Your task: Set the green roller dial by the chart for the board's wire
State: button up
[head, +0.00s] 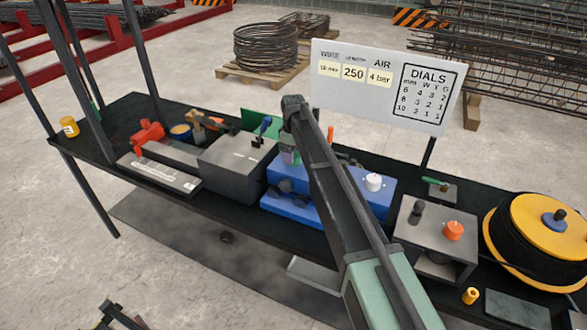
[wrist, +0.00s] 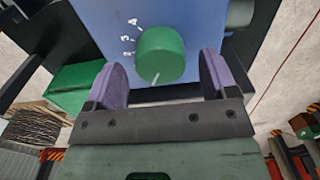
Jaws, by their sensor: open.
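The green roller dial (wrist: 162,55) is a round knob on a blue face in the wrist view. Its white mark points down and slightly left, away from the visible numerals 2, 3 and 4 at its upper left. My gripper (wrist: 163,72) is open, with a purple pad on each side of the dial and a visible gap on both sides. In the head view my arm hides the dial. The board (head: 386,84) reads WIRE, LENGTH 250 and AIR 4 bar; its small wire tag (head: 329,69) is blurred, possibly 10 mm. The DIALS chart (head: 428,93) has W, T, G columns and rows 6, 8, 10.
The blue machine (head: 336,182) carries a white knob (head: 374,182). A grey box (head: 238,166) stands left of it; a grey unit with an orange knob (head: 453,230) and a yellow cable reel (head: 540,238) stand right. The black bench (head: 120,118) has some bare surface at its left.

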notch_tip(320, 180, down, 2)
jog(key=shift+f+b, duration=0.1)
jog(key=shift+b, duration=0.3)
jog(key=shift+r, duration=0.2)
jog(key=c, duration=0.9)
jog(key=shift+m, duration=2.9)
